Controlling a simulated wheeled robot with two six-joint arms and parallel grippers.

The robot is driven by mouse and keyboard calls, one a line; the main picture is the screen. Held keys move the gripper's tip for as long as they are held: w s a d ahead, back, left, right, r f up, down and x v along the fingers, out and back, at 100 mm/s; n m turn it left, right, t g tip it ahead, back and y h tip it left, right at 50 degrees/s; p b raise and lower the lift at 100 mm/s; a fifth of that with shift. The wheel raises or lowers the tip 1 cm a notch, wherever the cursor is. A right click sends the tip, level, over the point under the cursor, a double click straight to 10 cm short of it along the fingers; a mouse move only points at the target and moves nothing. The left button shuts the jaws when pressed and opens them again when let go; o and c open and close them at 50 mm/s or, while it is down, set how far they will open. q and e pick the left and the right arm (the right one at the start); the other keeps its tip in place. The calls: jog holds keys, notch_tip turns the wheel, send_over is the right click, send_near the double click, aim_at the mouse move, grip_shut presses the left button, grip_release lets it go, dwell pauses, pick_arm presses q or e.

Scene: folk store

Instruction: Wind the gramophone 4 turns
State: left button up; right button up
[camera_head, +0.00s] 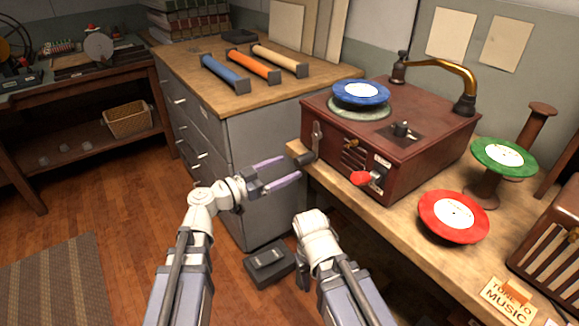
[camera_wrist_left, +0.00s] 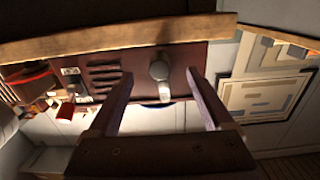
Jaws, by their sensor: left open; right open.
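The gramophone (camera_head: 400,140) is a dark red wooden box on the right-hand bench, with a blue record (camera_head: 360,92) on its turntable and a brass tone arm (camera_head: 450,68). A grey metal crank (camera_head: 316,140) stands out at its front left corner; a red-tipped lever (camera_head: 365,178) sits on the front. My left gripper (camera_head: 293,166) is open and empty, just left of the crank and pointing at it. In the left wrist view, the crank (camera_wrist_left: 160,72) appears between the spread fingers, apart from both. My right gripper (camera_head: 303,268) hangs low before the bench, its fingers mostly hidden.
A green record (camera_head: 504,155) and a red record (camera_head: 453,217) rest on spools at the bench's right. A dark box (camera_head: 270,264) lies on the floor.

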pick_arm(q)
jog(key=shift+v, duration=1.4)
jog(key=s+f+n+g+y, duration=0.2)
jog(key=s+f+g+y, duration=0.1)
jog(key=f, duration=0.4)
jog(key=s+f+n+g+y, duration=0.1)
jog(key=s+f+g+y, duration=0.2)
jog(key=f, duration=0.4)
jog(key=s+a+f+n+g+y, duration=0.2)
jog(key=s+a+f+n+y, duration=0.15)
jog(key=a, duration=0.25)
jog(key=s+a+f+n+g+y, duration=0.2)
jog(key=a+f+n+y, duration=0.2)
jog(key=a+y, duration=0.1)
jog(key=s+d+r+m+p, duration=0.1)
jog(key=s+d+r+p, duration=0.1)
jog(key=r+p, duration=0.5)
jog(key=s+d+r+m+y+p, duration=0.1)
jog(key=s+d+r+p, duration=0.1)
jog(key=d+r+p, duration=0.2)
jog(key=s+d+r+m+p, duration=0.1)
jog(key=d+r+p, duration=0.3)
jog(key=r+p, duration=0.6)
jog(key=shift+s+r+g+p, duration=0.2)
jog(key=shift+s+g+p, duration=0.15)
jog(key=shift+s, duration=0.25)
jog(key=shift+f+m, duration=0.1)
jog(key=shift+m, duration=0.15)
